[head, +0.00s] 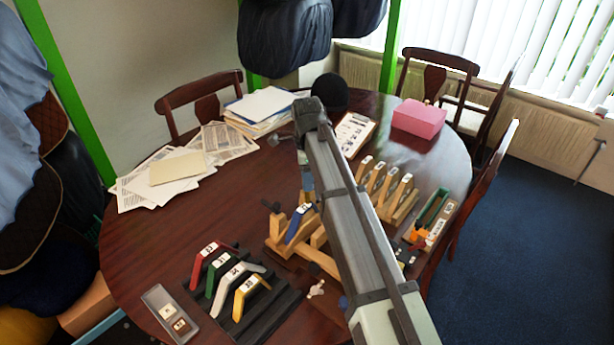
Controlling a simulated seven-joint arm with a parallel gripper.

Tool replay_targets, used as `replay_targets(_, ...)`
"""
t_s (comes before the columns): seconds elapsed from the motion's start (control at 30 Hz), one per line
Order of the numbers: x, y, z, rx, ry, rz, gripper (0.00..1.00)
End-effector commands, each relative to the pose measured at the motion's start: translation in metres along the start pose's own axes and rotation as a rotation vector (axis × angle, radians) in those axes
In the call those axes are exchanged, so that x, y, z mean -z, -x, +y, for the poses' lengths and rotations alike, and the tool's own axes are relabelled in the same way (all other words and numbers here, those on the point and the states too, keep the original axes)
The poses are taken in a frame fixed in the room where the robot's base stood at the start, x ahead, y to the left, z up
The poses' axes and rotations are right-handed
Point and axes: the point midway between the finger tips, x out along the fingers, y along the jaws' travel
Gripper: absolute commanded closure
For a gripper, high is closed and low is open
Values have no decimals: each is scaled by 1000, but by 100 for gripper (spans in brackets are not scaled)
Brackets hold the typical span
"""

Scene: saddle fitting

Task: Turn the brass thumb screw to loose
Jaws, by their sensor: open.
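A wooden stand (318,258) is on the round table, partly hidden behind my arm. A blue saddle piece with a white label (298,222) sits tilted on its left part. A dark knob (270,206) sticks out at the stand's left. I cannot pick out the brass thumb screw; it is too small or hidden by my arm. My gripper (307,196) points down beside the blue piece and is open, seen only in part. I cannot tell whether it touches anything.
A black rack (284,302) holds red, green, white and yellow saddle pieces at the front. A grey tray (157,298) lies left of it. Papers (172,168) and a pink box (419,119) lie farther back.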

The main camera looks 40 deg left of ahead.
Motion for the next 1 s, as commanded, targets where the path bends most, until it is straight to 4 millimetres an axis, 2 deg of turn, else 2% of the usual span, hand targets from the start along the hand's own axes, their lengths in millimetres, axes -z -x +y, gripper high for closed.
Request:
replay_targets(0.3, 0, -2, 0, 0, 0, 0, 48)
replay_targets(0.83, 0, -2, 0, 0, 0, 0, 98)
replay_targets(1.0, 0, -2, 0, 0, 4, 0, 100)
